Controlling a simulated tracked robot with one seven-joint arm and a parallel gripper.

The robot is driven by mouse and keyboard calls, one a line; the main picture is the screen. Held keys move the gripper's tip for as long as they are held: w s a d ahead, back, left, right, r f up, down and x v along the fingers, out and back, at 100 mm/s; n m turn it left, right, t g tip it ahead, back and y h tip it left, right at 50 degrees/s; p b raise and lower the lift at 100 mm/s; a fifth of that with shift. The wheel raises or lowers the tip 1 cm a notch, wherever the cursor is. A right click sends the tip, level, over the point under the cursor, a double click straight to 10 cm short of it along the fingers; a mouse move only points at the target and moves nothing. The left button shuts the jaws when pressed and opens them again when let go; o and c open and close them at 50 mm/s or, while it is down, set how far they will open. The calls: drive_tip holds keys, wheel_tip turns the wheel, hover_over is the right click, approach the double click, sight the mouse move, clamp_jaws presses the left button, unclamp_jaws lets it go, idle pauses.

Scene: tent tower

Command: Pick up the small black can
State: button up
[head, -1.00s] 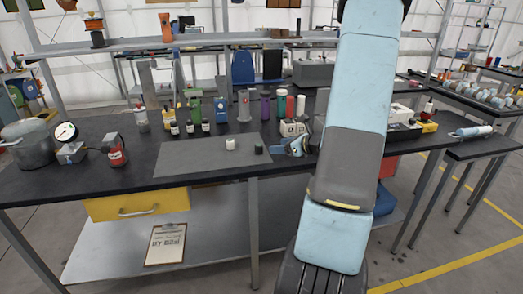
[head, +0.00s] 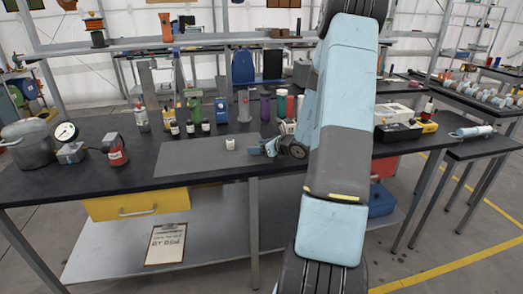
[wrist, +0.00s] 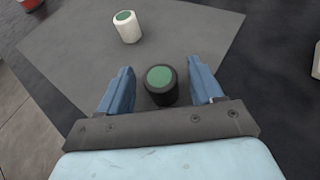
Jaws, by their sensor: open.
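The small black can (wrist: 161,87) has a green top and stands upright on the grey mat (wrist: 75,50) in the wrist view. My gripper (wrist: 161,80) is open, with one blue finger on each side of the can and a visible gap to each.
Several bottles and tools stand along the back of the black table (head: 80,180), including a green tool (head: 195,105) and a purple bottle (head: 265,105). A pressure gauge (head: 67,131) and a red can (head: 115,148) are at left. The mat's left part is clear.

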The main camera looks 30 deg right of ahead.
drive_tip(key=shift+c, duration=0.3)
drive_tip(key=c, duration=1)
